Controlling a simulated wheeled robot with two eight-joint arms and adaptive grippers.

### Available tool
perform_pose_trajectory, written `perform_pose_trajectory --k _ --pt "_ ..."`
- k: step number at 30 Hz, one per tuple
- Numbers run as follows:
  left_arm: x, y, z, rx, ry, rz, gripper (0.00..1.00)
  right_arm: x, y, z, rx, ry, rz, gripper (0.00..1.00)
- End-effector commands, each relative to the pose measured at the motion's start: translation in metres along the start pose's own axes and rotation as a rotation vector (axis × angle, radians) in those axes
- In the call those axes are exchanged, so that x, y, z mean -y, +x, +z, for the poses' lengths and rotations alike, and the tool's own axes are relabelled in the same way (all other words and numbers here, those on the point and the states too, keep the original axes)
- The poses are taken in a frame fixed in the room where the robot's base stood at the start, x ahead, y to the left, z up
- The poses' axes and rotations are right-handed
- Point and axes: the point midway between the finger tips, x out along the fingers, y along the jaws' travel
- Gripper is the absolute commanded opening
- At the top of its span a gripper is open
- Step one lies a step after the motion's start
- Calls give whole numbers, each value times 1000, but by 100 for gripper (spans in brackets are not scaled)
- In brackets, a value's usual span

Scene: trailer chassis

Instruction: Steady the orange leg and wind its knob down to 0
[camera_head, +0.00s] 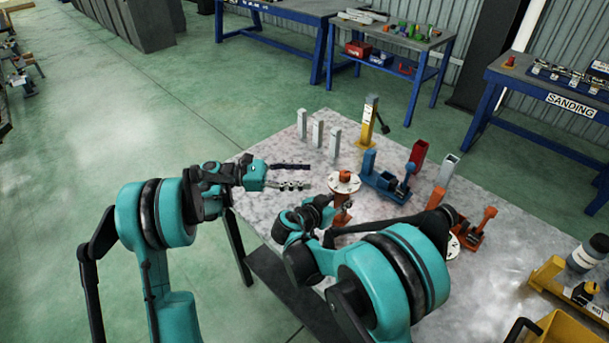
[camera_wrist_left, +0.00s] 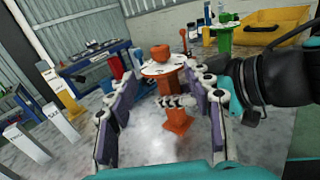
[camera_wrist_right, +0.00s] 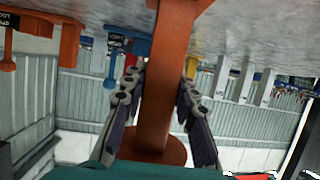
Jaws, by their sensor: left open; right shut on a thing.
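The orange leg (camera_head: 341,217) stands on the table with a white dial (camera_head: 337,187) and an orange knob (camera_head: 345,175) on top. My right gripper (camera_head: 331,212) is shut on the leg's post below the dial; the right wrist view shows the orange post (camera_wrist_right: 160,75) between its fingers. My left gripper (camera_head: 305,176) is open and empty, left of the dial at about its height. In the left wrist view the knob (camera_wrist_left: 160,52) and dial (camera_wrist_left: 152,69) lie ahead between the open fingers. The dial's reading is too small to tell.
Grey posts (camera_head: 318,132), a yellow leg (camera_head: 369,120), a blue leg (camera_head: 385,182) and a red post (camera_head: 418,155) stand behind and right. Another orange unit (camera_head: 470,235) is at the right, near a yellow bin (camera_head: 565,335). The table's left front is fairly clear.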

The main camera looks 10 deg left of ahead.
Motion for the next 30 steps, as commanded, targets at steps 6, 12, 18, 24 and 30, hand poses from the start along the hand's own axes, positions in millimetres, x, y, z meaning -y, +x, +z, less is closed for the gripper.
perform_pose_trajectory --k 6,12,18,24,30 --pt "-8 10 -1 2 -6 -59 49 0 0 0 0 0 0 0" --pt "-23 34 -3 5 -25 -236 49 0 0 0 -1 0 0 0" --pt "-23 51 -2 6 -34 -319 49 0 0 0 0 0 0 0" --pt "-12 83 -2 6 -35 -321 49 0 0 0 1 0 0 0" --pt "1 122 -2 6 -34 -319 49 0 0 0 0 0 0 0"
